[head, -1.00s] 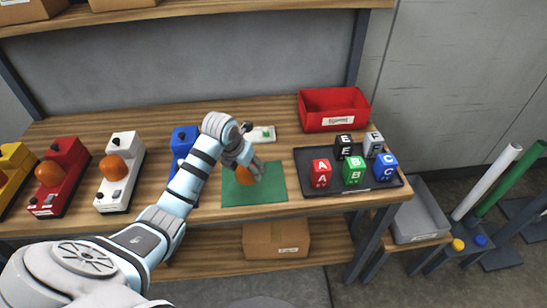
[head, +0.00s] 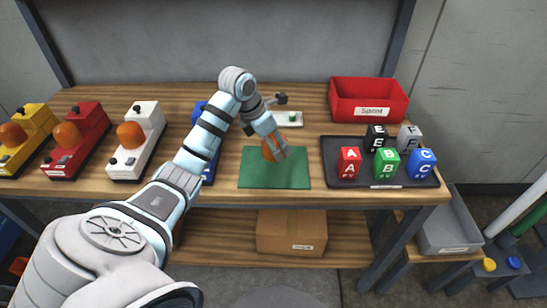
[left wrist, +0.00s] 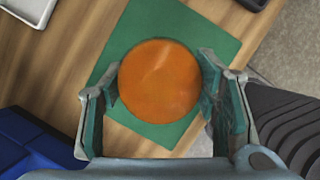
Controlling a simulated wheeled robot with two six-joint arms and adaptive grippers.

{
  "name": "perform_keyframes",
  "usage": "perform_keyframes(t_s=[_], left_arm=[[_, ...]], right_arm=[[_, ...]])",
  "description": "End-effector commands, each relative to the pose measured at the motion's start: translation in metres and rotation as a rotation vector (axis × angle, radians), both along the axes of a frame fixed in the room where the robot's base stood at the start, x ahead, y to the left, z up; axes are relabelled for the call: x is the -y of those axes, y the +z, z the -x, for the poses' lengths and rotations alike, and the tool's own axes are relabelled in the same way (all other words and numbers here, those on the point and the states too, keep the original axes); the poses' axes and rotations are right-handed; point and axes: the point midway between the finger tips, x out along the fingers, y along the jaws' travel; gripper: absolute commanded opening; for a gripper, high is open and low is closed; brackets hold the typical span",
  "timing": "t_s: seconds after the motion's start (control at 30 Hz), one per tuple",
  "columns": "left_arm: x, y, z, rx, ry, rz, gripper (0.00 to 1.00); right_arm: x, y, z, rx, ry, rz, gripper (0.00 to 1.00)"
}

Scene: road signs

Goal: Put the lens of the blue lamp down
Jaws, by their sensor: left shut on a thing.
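The orange lens (head: 268,151) is held in my left gripper (head: 278,146), over the back part of the green mat (head: 275,177). In the left wrist view the lens (left wrist: 160,82) is a round orange dome between the two fingers of my gripper (left wrist: 162,100), with the mat (left wrist: 130,40) behind it. Whether the lens touches the mat is not clear. The blue lamp (head: 208,174) stands left of the mat, mostly hidden behind my left arm; part of its blue body (left wrist: 35,145) shows in the left wrist view. My right gripper is not in view.
White (head: 140,140), red (head: 75,143) and yellow (head: 35,130) lamps with orange lenses stand at left. A small white tray (head: 288,119) is behind the mat. A black tray (head: 330,165) with lettered blocks and a red bin (head: 368,104) are at right. The mat's front is bare.

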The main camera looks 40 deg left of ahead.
Motion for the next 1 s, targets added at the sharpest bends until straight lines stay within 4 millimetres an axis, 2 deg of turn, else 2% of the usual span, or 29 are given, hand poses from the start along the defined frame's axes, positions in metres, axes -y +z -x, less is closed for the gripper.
perform_keyframes(t_s=[0.1,0.2,0.33,0.53,0.7,0.73,0.83,1.0], left_arm=[[0.000,-0.026,0.000,-0.008,0.002,0.001,0.19],[0.000,-0.041,-0.001,-0.007,0.002,0.001,0.19],[-0.001,-0.044,-0.001,-0.006,0.001,-0.001,0.19],[0.000,-0.046,-0.001,-0.006,0.001,-0.001,0.19],[0.000,-0.052,0.000,-0.006,0.002,0.000,0.19],[-0.001,-0.051,0.000,-0.006,0.002,0.000,0.59],[-0.001,-0.051,0.000,-0.006,0.002,0.000,0.75],[-0.001,-0.050,0.000,-0.006,0.002,0.000,0.77]], right_arm=[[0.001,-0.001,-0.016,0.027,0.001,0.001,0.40],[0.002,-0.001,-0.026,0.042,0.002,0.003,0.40],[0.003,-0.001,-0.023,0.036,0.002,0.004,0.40],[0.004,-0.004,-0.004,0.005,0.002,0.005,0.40],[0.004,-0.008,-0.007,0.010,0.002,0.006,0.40],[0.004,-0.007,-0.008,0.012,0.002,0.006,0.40],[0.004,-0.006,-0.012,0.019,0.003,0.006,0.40],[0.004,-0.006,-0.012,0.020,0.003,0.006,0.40]])
